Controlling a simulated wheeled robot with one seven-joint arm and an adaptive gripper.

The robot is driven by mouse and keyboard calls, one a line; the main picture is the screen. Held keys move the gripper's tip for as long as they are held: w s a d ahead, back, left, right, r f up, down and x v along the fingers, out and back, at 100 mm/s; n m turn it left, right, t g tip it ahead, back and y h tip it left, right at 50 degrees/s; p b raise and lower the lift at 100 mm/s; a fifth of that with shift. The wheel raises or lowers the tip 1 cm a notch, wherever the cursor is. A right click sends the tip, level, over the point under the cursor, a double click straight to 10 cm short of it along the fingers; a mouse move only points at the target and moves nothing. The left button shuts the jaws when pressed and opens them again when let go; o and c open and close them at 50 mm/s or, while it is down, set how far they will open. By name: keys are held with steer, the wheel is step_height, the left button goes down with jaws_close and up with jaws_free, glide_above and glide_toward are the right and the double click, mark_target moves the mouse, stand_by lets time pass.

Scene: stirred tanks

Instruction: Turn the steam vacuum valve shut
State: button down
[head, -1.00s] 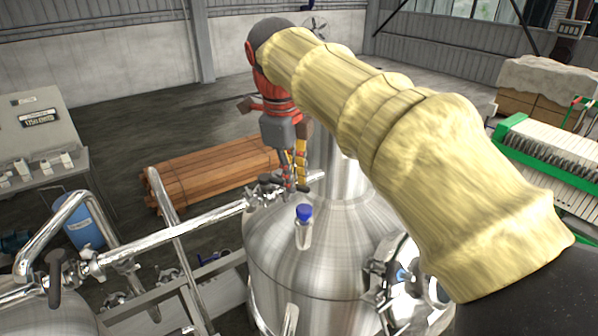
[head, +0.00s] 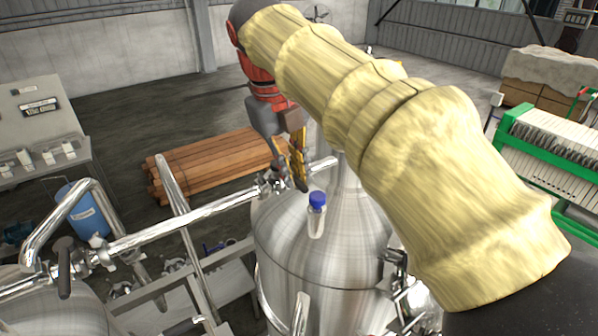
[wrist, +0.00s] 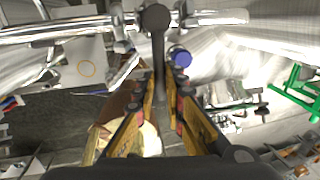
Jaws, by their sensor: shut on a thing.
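The steam vacuum valve (head: 268,186) sits on the shiny pipe where it meets the top of the steel tank (head: 325,240). In the wrist view its dark lever handle (wrist: 158,48) has a round hub at the pipe and points across the pipe, down between my fingers. My gripper (head: 293,178) is beside the valve, above the tank's shoulder. In the wrist view my gripper (wrist: 161,80) is shut on the handle, one yellow-and-black finger on each side. The gripper hides most of the handle in the head view.
A blue-capped fitting (head: 317,202) stands on the tank close to my fingers; it also shows in the wrist view (wrist: 181,58). A second dark-handled valve (head: 64,268) is at the far left of the pipe (head: 180,225). Brown beams (head: 215,165) lie on the floor behind.

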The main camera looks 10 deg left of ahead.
steer(key=shift+r, duration=0.15)
steer(key=c, duration=1.9)
jaws_free()
steer(key=shift+a, duration=0.1)
steer(key=shift+o, duration=0.3)
step_height(320, 180, up, 7)
steer(key=s+a, duration=0.1)
